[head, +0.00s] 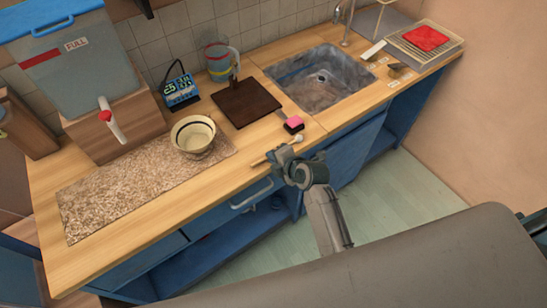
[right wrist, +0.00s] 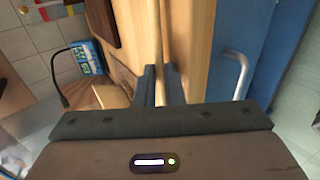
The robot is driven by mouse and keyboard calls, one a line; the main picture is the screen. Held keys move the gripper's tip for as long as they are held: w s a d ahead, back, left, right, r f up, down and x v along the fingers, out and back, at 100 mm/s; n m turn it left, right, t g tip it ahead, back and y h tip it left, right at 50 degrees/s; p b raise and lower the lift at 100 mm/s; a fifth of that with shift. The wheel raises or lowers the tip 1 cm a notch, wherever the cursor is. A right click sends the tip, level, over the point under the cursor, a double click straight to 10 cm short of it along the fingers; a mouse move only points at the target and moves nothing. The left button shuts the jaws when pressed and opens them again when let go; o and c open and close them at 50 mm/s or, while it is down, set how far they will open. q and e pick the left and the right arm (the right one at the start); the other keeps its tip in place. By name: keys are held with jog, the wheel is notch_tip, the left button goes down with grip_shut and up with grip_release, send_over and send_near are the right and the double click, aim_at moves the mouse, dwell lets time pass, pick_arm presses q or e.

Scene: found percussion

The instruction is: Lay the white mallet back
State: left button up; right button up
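The white mallet shows in the head view as a thin pale wooden stick (head: 259,162) with a small white head (head: 299,139), low at the counter's front edge. My right gripper (head: 284,157) is at the stick, just behind the head. In the right wrist view, the stick (right wrist: 165,35) runs between my right gripper's close-set fingers (right wrist: 160,85), which look shut on it. The fingers hide part of the stick. Whether the mallet touches the counter is hard to tell. My left gripper is not in view.
A striped bowl (head: 193,134) stands on a speckled mat (head: 130,190). A dispenser (head: 75,65) stands at the left. Bare counter (head: 240,180) runs along the front edge.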

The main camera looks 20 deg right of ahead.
jog(key=o, duration=0.4)
jog(key=shift+s+f, duration=0.2)
jog(key=shift+f, duration=0.3)
jog(key=shift+s, duration=0.1)
jog(key=shift+c, duration=0.2)
jog(key=shift+s, duration=0.1)
jog(key=shift+w+r+b+v, duration=0.2)
jog(key=shift+b+v, duration=0.3)
jog(key=shift+v, duration=1.3)
jog(key=shift+w+r+b+v, duration=0.15)
jog(key=shift+b+v, duration=0.35)
jog(key=shift+v, duration=1.3)
jog(key=shift+w+r+b+v, duration=0.1)
jog(key=shift+r+b+v, duration=0.3)
jog(key=shift+v, duration=1.45)
jog(key=shift+w+f, duration=0.1)
jog(key=shift+f, duration=0.15)
